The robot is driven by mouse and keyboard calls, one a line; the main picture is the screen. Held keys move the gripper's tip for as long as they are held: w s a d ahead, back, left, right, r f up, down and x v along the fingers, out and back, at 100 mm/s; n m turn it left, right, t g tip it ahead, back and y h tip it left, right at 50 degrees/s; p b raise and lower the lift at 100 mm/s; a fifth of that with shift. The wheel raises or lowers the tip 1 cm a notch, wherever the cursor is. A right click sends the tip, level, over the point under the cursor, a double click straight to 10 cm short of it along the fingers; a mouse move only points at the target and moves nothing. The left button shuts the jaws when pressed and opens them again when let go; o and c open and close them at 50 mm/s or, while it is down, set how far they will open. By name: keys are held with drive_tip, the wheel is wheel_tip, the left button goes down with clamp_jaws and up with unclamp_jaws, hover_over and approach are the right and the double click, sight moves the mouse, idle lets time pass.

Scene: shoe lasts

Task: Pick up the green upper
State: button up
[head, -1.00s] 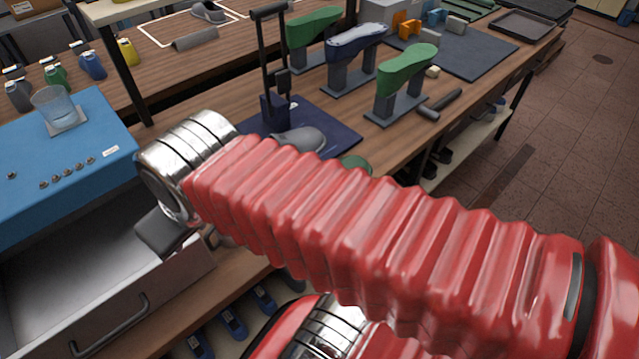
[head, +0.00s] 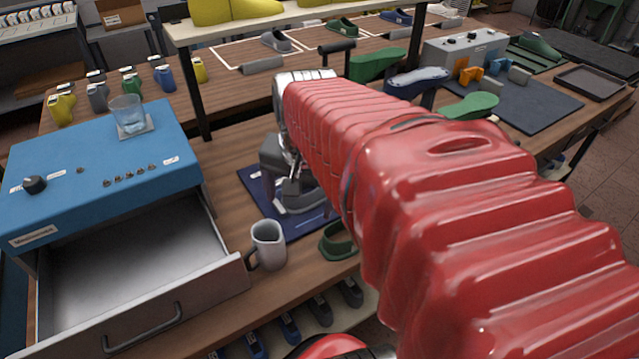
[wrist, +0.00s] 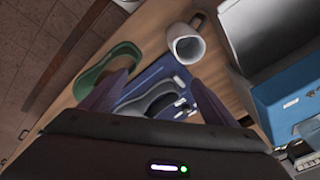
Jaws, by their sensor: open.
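A green upper (head: 338,242), an open shoe-shaped piece, lies on the wooden bench between the mug and my arm in the head view. In the wrist view the green upper (wrist: 92,82) is at the left, beside my left finger, not between the fingers. My gripper (wrist: 162,74) is open and empty, pointing down over the blue mat (wrist: 178,70). A grey upper (wrist: 155,101) on the mat shows between my fingers. In the head view my gripper is partly hidden by my arm.
A grey mug (head: 268,243) stands near the green upper, by an open drawer (head: 150,265) under the blue machine (head: 95,160). Stands with green and blue soles, such as the green one (head: 470,106), are farther back. The bench edge is close to the green upper.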

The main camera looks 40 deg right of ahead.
drive_tip(key=s+d+f+m+g, duration=0.1)
drive_tip(key=s+d+m, duration=0.1)
drive_tip(key=d+m, duration=0.3)
drive_tip(key=s+d+f+m+y, duration=0.1)
drive_tip(key=s+d+f+m, duration=0.1)
drive_tip(key=d+m, duration=0.3)
drive_tip(key=s+d, duration=0.1)
drive_tip(key=d, duration=0.3)
drive_tip(key=shift+s+d+f+g, duration=0.3)
drive_tip(key=shift+s+d+g, duration=0.05)
drive_tip(key=shift+g, duration=0.05)
drive_tip(key=shift+w+f, duration=0.15)
drive_tip(key=shift+f, duration=2)
drive_tip(key=shift+w+f, duration=0.15)
drive_tip(key=shift+f, duration=2)
drive_tip(key=shift+w+d+f, duration=0.1)
drive_tip(key=shift+d+f, duration=0.05)
drive_tip(key=shift+f, duration=2.45)
drive_tip(key=c, duration=1.2)
